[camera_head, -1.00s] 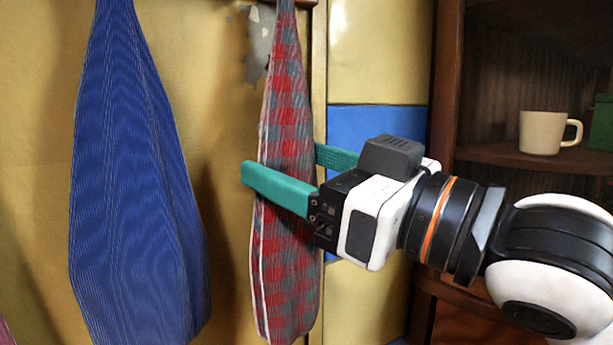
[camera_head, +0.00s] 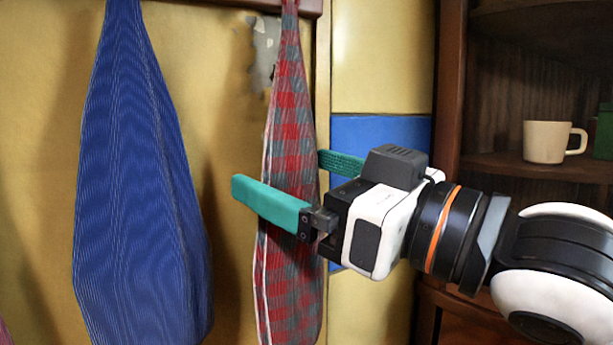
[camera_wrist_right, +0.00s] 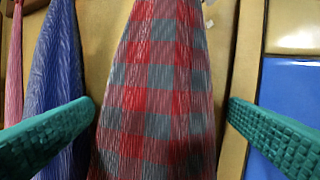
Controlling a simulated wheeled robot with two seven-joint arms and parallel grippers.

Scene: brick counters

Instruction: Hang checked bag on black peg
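The red and grey checked bag (camera_head: 290,140) hangs at the middle of the head view, its narrow top running up out of the picture. It fills the middle of the right wrist view (camera_wrist_right: 160,90). My right gripper (camera_head: 300,180) is open with its two green fingers apart, one on each side of the bag. In the wrist view a gap shows between the bag and each finger. The bag's upper end and what holds it are out of view. No black peg can be made out. My left gripper is not in view.
A blue striped bag (camera_head: 135,190) hangs to the left, with free wall between it and the checked bag. A pink bag (camera_wrist_right: 14,60) hangs farther left in the wrist view. A wooden shelf (camera_head: 530,165) with a cream mug (camera_head: 545,142) stands at the right.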

